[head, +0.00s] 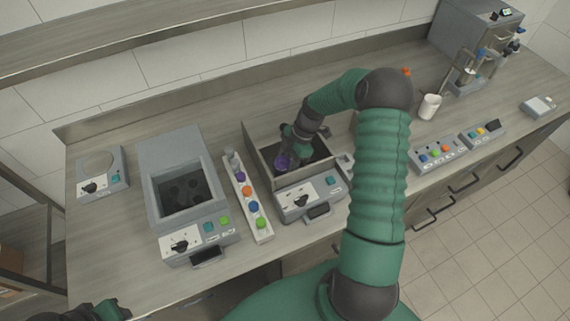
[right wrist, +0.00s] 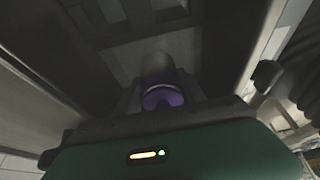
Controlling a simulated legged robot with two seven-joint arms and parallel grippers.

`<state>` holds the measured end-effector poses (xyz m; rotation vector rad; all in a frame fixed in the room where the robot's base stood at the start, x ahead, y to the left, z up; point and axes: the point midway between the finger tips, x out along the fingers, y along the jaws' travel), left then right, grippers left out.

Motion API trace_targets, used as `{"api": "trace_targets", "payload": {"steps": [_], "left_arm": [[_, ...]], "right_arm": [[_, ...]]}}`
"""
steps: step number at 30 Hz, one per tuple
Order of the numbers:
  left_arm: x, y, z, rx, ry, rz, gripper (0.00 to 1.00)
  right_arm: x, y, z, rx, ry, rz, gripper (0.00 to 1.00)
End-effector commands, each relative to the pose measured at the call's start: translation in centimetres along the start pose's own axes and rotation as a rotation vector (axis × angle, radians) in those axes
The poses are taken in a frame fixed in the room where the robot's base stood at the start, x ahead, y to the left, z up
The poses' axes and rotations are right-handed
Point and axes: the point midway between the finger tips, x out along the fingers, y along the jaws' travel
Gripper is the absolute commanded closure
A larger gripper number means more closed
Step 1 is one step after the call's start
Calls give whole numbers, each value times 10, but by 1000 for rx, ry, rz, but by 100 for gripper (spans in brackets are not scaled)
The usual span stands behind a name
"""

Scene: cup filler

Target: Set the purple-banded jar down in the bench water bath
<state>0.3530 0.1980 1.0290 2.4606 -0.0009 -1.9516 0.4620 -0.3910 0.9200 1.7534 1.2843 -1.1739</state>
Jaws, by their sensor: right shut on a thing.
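The purple-banded jar (head: 282,163) is inside the open grey basin that I take for the bench water bath (head: 251,153), near its left side. The jar's purple part also shows in the right wrist view (right wrist: 163,98), between dark fingers. My right gripper (head: 287,154) reaches down into the basin and is shut on the jar. I cannot tell whether the jar touches the basin floor. My left gripper (head: 112,311) is only partly in view at the bottom left, and its fingers cannot be made out.
A rack of jars with coloured bands (head: 247,195) stands left of the bath. Further left are a grey unit with a dark well (head: 159,219) and a small flat device (head: 105,180). A white mug (head: 429,107) and button panels (head: 437,152) are to the right.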

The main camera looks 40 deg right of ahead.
Motion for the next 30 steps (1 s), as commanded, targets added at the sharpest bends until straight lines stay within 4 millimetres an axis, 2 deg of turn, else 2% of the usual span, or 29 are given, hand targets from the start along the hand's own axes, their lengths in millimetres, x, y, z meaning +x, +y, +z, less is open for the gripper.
{"api": "trace_targets", "payload": {"steps": [1, 3, 14, 17, 24, 27, 30], "left_arm": [[2, 0, 0, 0, 0, 0, 64], [1, 0, 0, 0, 0, 0, 64], [1, 0, 0, 0, 0, 0, 64], [5, 0, 1, 0, 0, 0, 64], [12, 0, 3, 0, 0, 0, 64], [14, 0, 3, 0, 0, 0, 64], [15, 0, 3, 0, 0, 0, 64]], "right_arm": [[2, 0, 1, 1, 1, 0, 52], [1, 0, 1, 1, 1, 0, 44], [-5, 0, 2, 3, -1, 1, 44], [-22, 0, 3, 3, -2, 4, 44], [-85, 0, 2, 2, -3, 5, 44], [-105, 0, 1, 1, -2, 3, 44], [-117, 0, 0, 2, -1, 1, 44]]}}
